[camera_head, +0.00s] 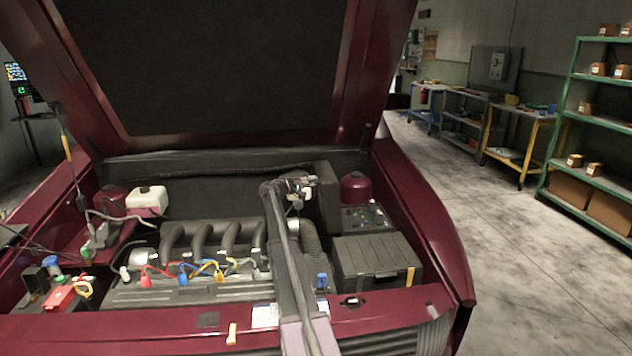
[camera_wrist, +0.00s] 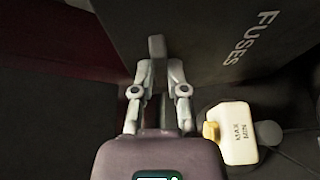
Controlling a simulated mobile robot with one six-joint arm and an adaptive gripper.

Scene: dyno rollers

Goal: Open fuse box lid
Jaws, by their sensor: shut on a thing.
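The fuse box lid (camera_head: 328,196) is a dark panel standing roughly upright at the back right of the engine bay. The fuse box (camera_head: 368,217) beside it shows small coloured parts inside. In the wrist view the lid (camera_wrist: 215,45) bears the word FUSES and has a small grey tab (camera_wrist: 157,46) at its edge. My gripper (camera_wrist: 158,70) is shut on this tab, with a finger on each side. In the head view my gripper (camera_head: 303,184) is at the lid's left side, and my arm hides part of the engine behind it.
The raised hood (camera_head: 230,60) hangs above the bay. A black battery-like box (camera_head: 377,262) lies in front of the fuse box. A white reservoir (camera_head: 147,200) stands at the left; a white MAX/MIN container (camera_wrist: 240,133) shows in the wrist view. Coloured leads cross the engine (camera_head: 200,240).

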